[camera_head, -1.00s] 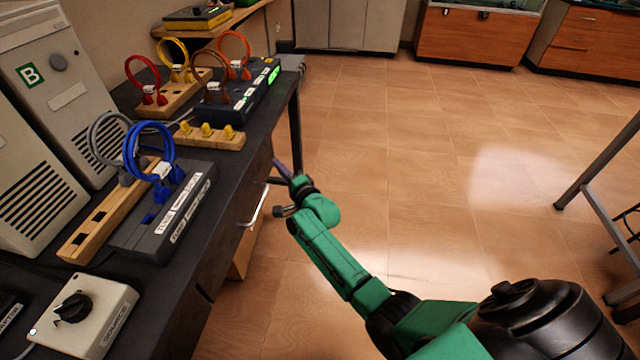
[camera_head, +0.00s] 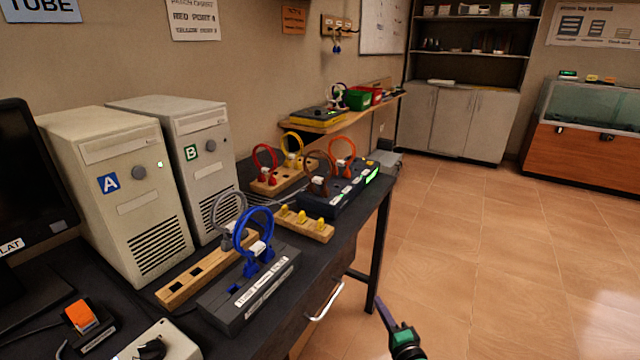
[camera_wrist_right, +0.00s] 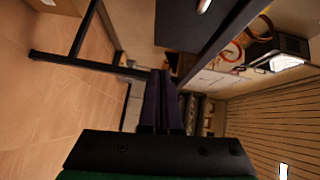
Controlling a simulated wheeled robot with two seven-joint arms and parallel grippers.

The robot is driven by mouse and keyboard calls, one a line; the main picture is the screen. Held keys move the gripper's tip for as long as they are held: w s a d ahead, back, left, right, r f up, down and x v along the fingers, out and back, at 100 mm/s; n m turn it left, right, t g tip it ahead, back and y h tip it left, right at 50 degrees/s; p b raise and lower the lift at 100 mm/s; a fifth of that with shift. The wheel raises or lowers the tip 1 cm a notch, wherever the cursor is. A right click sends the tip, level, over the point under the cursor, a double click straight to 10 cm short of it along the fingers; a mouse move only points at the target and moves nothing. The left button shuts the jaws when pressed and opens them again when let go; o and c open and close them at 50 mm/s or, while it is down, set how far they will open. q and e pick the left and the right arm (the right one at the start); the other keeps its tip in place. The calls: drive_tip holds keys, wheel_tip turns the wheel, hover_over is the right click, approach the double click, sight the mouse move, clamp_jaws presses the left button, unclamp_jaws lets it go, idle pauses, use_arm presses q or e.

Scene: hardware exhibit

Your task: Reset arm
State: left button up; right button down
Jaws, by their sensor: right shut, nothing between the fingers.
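My right gripper (camera_head: 385,312) shows at the bottom of the head view, beside the desk's front edge and above the floor. Its fingers are together with nothing between them. In the right wrist view the two dark fingers (camera_wrist_right: 162,100) lie side by side, pointing up the picture past the desk's underside. My left gripper is in neither view now.
The dark desk (camera_head: 335,240) holds computer towers A (camera_head: 125,225) and B (camera_head: 205,190), a grey block with a blue cable loop (camera_head: 255,240), and wooden strips. A drawer handle (camera_head: 328,300) juts from the desk front. The tiled floor (camera_head: 500,250) at right is clear.

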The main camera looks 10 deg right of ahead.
drive_tip(key=s+d+f+n+g+h+p, duration=0.15)
drive_tip(key=s+f+n+g+p, duration=0.7)
drive_tip(key=s+f, duration=1.25)
drive_tip(key=s+d+f+n+g, duration=0.1)
drive_tip(key=s+f+n+g, duration=0.1)
drive_tip(key=s, duration=0.5)
drive_tip(key=s+d+f+n+g+p, duration=0.1)
drive_tip(key=s+f+n+g, duration=0.2)
drive_tip(key=s, duration=0.5)
drive_tip(key=s+d+f+n+g, duration=0.2)
drive_tip(key=s+n, duration=0.2)
drive_tip(key=s, duration=0.4)
drive_tip(key=shift+f+h+p, duration=0.15)
drive_tip(key=shift+h+p, duration=0.2)
drive_tip(key=shift+h, duration=0.1)
